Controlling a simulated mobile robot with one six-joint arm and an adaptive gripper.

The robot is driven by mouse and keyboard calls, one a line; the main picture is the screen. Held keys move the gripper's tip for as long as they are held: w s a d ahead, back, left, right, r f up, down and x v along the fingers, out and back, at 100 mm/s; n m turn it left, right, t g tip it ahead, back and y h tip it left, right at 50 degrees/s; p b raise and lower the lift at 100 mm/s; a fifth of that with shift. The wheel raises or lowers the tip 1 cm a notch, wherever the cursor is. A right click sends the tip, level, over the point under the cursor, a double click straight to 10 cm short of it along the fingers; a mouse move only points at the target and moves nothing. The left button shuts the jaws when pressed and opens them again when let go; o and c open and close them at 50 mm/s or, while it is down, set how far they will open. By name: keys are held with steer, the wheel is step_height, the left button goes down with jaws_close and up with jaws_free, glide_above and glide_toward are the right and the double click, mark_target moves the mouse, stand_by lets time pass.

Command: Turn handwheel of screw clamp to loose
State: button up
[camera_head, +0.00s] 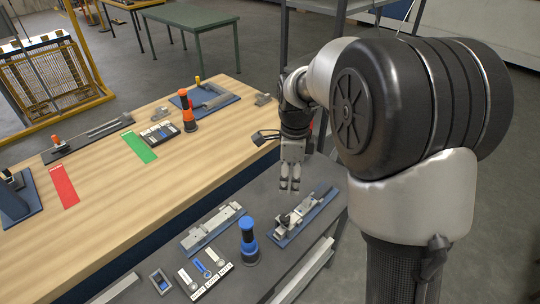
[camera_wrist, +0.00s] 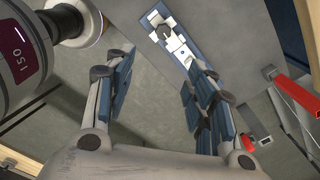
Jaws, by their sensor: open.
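A metal clamp device (camera_head: 303,216) on a blue base plate sits on the grey surface in the head view. It looks like the screw clamp, but its handwheel is too small to tell clearly. My gripper (camera_head: 290,186) hangs above the far side of this device, fingers down and apart from it. In the wrist view, my gripper (camera_wrist: 158,72) is open with nothing between its fingers. A metal part on a blue plate (camera_wrist: 168,32) shows past the fingertips, partly hidden by the right finger.
A metal fixture (camera_head: 213,229), a blue cylindrical device (camera_head: 248,242) and a labelled panel (camera_head: 205,271) stand left on the grey surface. The wooden table (camera_head: 110,195) behind carries an orange-black device (camera_head: 187,108) and red and green strips. A red bar (camera_wrist: 297,97) shows at right in the wrist view.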

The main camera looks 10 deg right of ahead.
mark_target(285, 217)
steer(key=shift+m, duration=0.8)
steer(key=f+b, duration=0.1)
steer(key=f, duration=0.5)
steer(key=w+f+b, duration=0.1)
steer(key=f, duration=0.6)
steer(key=f+b, duration=0.1)
steer(key=f, duration=0.5)
steer(key=shift+w+a+f+b, duration=0.2)
steer(key=shift+f+b, duration=0.1)
steer(key=shift+b, duration=0.05)
steer(key=shift+c, duration=0.2)
steer(key=c, duration=1)
steer(key=shift+c, duration=0.2)
steer(key=shift+n, duration=0.4)
